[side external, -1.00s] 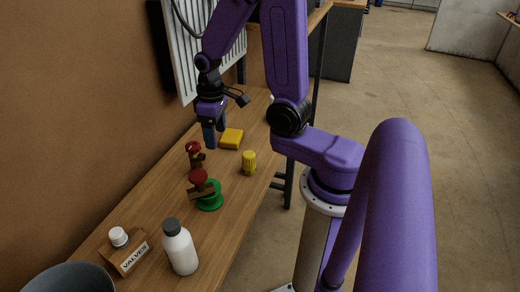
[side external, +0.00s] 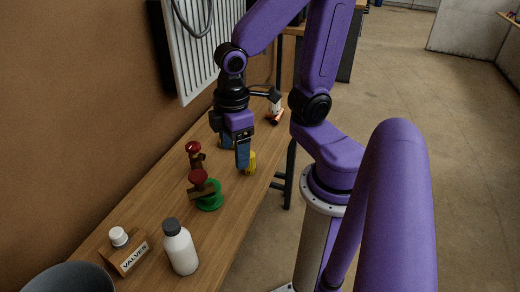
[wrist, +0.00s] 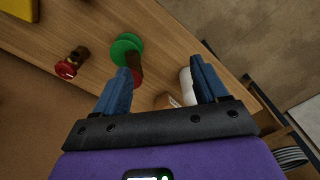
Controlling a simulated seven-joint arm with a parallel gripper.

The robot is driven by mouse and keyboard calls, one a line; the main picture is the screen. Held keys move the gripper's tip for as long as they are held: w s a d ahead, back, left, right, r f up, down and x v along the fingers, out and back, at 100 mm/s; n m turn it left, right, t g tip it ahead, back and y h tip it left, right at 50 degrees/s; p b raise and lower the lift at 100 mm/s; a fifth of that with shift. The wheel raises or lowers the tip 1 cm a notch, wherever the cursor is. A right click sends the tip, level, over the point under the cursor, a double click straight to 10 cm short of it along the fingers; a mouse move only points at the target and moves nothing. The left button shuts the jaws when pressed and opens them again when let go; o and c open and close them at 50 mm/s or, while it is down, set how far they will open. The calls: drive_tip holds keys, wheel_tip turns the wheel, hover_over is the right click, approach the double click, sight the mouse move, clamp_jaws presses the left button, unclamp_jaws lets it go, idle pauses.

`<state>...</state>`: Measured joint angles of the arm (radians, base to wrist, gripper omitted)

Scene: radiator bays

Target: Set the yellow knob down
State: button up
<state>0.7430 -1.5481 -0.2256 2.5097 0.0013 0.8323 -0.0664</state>
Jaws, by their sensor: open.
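The yellow knob (side external: 253,161) stands on the wooden bench in the side view, partly hidden behind a blue finger of my gripper (side external: 235,154). My gripper is open, fingers pointing down, just left of the knob in the picture. I cannot tell whether it touches the knob. In the wrist view my gripper (wrist: 160,67) shows its two fingers wide apart with no object clearly held between them.
Red-topped valves stand nearby, one (side external: 194,150) farther back and one with a green base (side external: 210,200). A white bottle (side external: 181,250), a VALVES box (side external: 128,252) and a grey bucket (side external: 70,280) are at the front. An orange-and-white object (side external: 275,112) lies at the far end.

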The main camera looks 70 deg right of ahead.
drive_tip(key=s+r+n, duration=0.1)
drive_tip(key=s+n, duration=0.1)
drive_tip(key=s, duration=0.4)
drive_tip(key=shift+s+a+r+n, duration=0.25)
drive_tip(key=shift+a+r+n, duration=0.05)
drive_tip(key=shift+a, duration=0.15)
idle(0.9)
